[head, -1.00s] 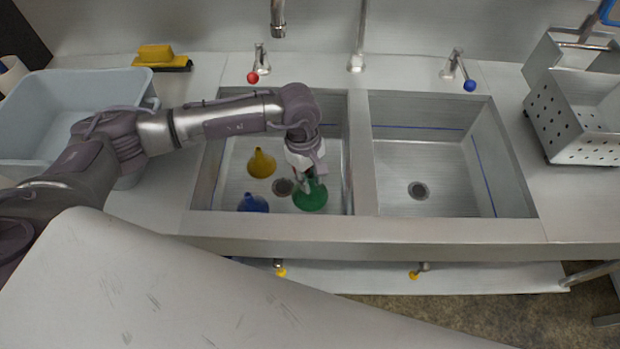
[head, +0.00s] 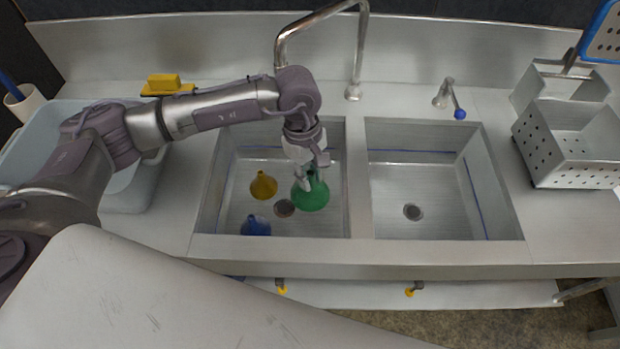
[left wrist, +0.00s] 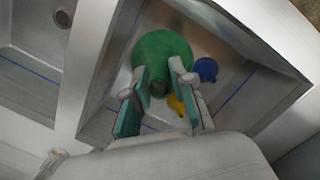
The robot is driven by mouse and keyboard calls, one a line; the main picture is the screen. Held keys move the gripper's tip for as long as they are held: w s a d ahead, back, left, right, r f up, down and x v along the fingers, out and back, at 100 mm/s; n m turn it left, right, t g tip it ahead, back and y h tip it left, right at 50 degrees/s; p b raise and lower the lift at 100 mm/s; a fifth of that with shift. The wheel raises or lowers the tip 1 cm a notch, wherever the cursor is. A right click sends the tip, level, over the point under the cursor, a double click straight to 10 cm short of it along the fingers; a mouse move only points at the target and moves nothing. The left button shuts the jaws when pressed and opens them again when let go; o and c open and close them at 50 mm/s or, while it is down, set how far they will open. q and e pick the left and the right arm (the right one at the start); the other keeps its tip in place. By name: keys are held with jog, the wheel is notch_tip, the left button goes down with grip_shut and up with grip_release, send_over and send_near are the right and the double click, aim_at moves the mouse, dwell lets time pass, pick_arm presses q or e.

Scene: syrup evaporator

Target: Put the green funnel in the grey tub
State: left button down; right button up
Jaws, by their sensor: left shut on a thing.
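The green funnel (head: 311,195) is over the left sink basin, wide end down. My left gripper (head: 309,176) is shut on its narrow spout from above. In the left wrist view the green funnel (left wrist: 160,52) shows with its spout between the fingertips (left wrist: 160,84). It seems to hang a little above the basin floor. The grey tub (head: 128,196), pale blue-grey, stands on the counter left of the sink, partly hidden behind my left arm. My right gripper is not in view.
A yellow funnel (head: 264,186) and a blue funnel (head: 256,226) stand in the left basin near the drain. The right basin (head: 440,190) is empty. A tall faucet (head: 358,50) rises behind the sink.

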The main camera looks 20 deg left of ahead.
pick_arm(q)
jog(key=shift+r+p, duration=0.95)
jog(key=shift+r, duration=1.85)
